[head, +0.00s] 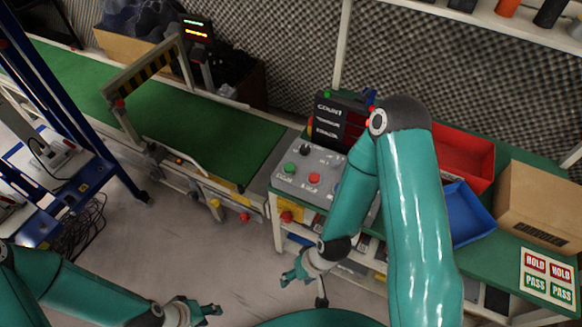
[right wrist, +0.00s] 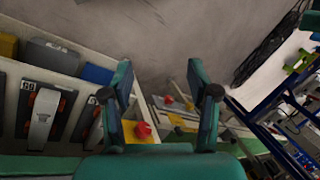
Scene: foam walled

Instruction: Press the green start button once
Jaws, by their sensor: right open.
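The green button (head: 290,168) sits on the left part of a grey control panel (head: 327,163) in the head view. A red button (head: 314,178) is to its right and a black knob (head: 305,150) is behind it. My right gripper (head: 294,274) is below and in front of the panel, apart from the button. In the right wrist view its two fingers (right wrist: 162,88) are spread with nothing between them; the green button does not show there. My left gripper (head: 208,311) is low at the bottom, far from the panel; its finger gap is unclear.
A green conveyor (head: 210,130) runs left of the panel. A red bin (head: 463,155), blue bin (head: 468,213) and cardboard box (head: 540,205) stand right. My right arm covers the panel's right side. A red knob on yellow (right wrist: 142,130) is below the fingers. Open floor lies in front.

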